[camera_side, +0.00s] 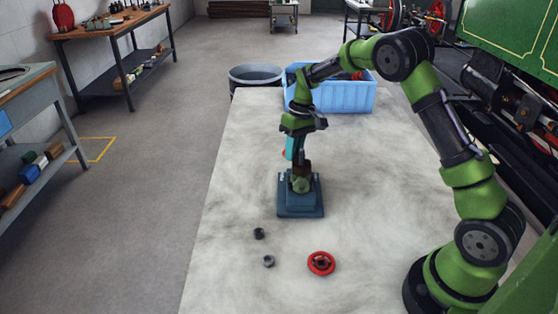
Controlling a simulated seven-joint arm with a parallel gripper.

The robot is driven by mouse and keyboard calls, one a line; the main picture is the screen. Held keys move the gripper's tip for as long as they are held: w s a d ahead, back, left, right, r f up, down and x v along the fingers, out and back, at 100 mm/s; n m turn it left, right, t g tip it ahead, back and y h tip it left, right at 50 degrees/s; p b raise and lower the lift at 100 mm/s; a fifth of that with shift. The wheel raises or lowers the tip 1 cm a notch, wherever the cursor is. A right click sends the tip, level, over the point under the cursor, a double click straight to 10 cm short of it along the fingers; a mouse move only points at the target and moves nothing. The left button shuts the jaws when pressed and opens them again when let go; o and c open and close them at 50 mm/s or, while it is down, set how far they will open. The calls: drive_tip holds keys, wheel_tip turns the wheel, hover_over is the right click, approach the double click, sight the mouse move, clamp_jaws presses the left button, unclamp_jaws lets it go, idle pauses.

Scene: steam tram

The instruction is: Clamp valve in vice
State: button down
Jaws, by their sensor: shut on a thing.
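The blue vice (301,204) stands on its square base on the pale work table (385,195). My gripper (299,172) points down right above the vice, with its lower end at the jaws. It is shut on the valve (300,185), a small greenish body low between the vice jaws. The view is too small to tell whether the vice jaws touch the valve. Part of the valve is hidden by the gripper.
A red handwheel (321,263) and two small dark nuts (259,233) (268,261) lie in front of the vice. A blue crate (345,97) stands at the table's far end, with a round dark bin (256,77) beyond. The table's left side is clear.

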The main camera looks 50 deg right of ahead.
drive_tip(key=m, duration=0.4)
drive_tip(key=s+d+m+t+h, duration=0.1)
drive_tip(key=m, duration=0.3)
drive_tip(key=s+d+m+t, duration=0.1)
drive_tip(key=m, duration=0.4)
drive_tip(key=shift+d+r, duration=0.15)
drive_tip(key=m, duration=0.2)
drive_tip(key=s+m+h, duration=0.1)
drive_tip(key=m, duration=0.1)
drive_tip(key=shift+s+d+m, duration=0.15)
drive_tip(key=shift+m, duration=0.25)
drive_tip(key=shift+s+m, duration=0.1)
drive_tip(key=shift+m, duration=0.2)
drive_tip(key=c, duration=1.3)
unclamp_jaws()
drive_tip(key=shift+o, duration=1.1)
